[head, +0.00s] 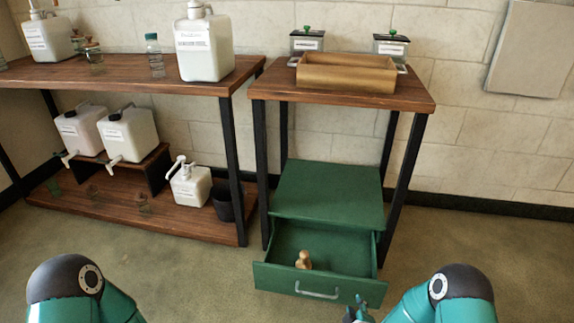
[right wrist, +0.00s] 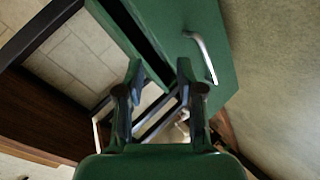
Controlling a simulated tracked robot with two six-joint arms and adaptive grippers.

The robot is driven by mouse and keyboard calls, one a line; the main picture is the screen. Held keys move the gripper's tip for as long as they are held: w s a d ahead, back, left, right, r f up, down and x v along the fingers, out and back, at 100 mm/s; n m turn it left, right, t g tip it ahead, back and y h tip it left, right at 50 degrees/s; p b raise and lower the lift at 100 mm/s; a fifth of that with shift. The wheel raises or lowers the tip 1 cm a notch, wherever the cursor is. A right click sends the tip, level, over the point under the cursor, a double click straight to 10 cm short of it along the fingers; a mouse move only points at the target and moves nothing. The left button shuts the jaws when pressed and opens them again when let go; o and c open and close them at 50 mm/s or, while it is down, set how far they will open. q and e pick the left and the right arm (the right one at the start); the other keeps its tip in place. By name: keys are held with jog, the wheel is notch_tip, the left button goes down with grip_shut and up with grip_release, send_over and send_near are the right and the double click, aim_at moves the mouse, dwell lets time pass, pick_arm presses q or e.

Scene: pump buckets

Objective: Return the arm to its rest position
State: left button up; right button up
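My right gripper (head: 358,310) shows at the bottom of the head view, just in front of the green drawer's right end. In the right wrist view my right gripper (right wrist: 160,72) has its two fingers apart with nothing held between them. The green drawer (head: 318,285) is pulled open, and its metal handle (right wrist: 203,57) is to the right of the fingers in the wrist view. I cannot tell whether the gripper touches the drawer. My left arm (head: 75,290) shows only at the lower left; its gripper is out of view.
A small wooden object (head: 303,260) stands in the open drawer. The tall table (head: 345,97) holds a wooden tray (head: 346,80) and two lidded containers. The left shelf (head: 120,78) holds pump bottles and jugs. Floor to the right (head: 480,265) is clear.

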jog(key=s+a+f+m+g+y, duration=0.1)
jog(key=s+a+m+g+y, duration=0.2)
jog(key=s, duration=0.6)
jog(key=s+a+f+m+g+y, duration=0.1)
jog(key=s+a+m+g, duration=0.1)
jog(key=s+m+g, duration=0.45)
jog(key=s+a+f+m+g+y, duration=0.1)
jog(key=s+a+m+y, duration=0.15)
jog(key=s, duration=0.85)
notch_tip(320, 180, up, 38)
jog(key=p, duration=3.8)
jog(key=shift+w+r+h, duration=0.15)
jog(key=shift+r+h, duration=0.05)
jog(key=shift+h, duration=0.25)
